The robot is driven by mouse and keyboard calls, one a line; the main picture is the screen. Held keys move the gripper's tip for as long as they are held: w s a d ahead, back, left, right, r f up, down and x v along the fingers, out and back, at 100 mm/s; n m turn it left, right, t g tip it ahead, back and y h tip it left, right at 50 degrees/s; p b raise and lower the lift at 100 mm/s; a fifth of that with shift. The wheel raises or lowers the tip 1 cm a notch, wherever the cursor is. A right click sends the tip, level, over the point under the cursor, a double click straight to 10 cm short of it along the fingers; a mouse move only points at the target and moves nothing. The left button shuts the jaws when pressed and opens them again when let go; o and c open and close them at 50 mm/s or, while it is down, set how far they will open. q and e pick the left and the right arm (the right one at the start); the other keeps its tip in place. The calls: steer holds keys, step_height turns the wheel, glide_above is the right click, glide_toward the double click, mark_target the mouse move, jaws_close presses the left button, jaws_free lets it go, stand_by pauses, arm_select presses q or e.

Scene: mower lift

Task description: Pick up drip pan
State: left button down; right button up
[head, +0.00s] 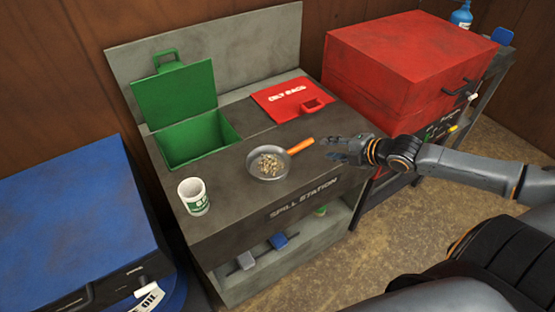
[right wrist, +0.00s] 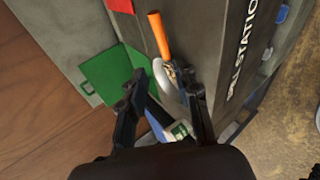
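The drip pan (head: 252,172) is a small round grey pan with an orange handle (head: 301,145), and it holds tan granules. It rests on the dark top of the spill station (head: 240,210), its handle pointing right toward my right gripper. My right gripper (head: 329,149) is open and empty, just right of the handle's end and apart from it. In the right wrist view the pan (right wrist: 159,74) and its orange handle (right wrist: 160,36) show beyond the open fingers (right wrist: 164,90); one finger overlaps the pan's edge. My left gripper is not in view.
A green bin (head: 205,140) with its lid raised and a red oily-rags lid (head: 292,98) are behind the pan. A white-and-green cup (head: 194,197) stands front left. A red box (head: 400,60) stands right, a blue cabinet (head: 70,220) left.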

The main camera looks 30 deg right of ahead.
glide_toward(300, 149)
steer(key=x, duration=0.4)
steer(key=shift+w+d+r+b, duration=0.2)
steer(key=shift+d+r+b, duration=0.05)
steer(key=shift+b, duration=0.15)
steer(key=shift+a+p+x, duration=0.15)
steer(key=shift+p+x, duration=0.2)
steer(key=shift+x, duration=1.1)
steer(key=shift+a+p+x, duration=0.15)
steer(key=shift+p+x, duration=0.15)
steer(key=shift+x, duration=1.1)
steer(key=shift+s+f, duration=0.15)
steer(key=shift+s, duration=0.05)
jaws_close()
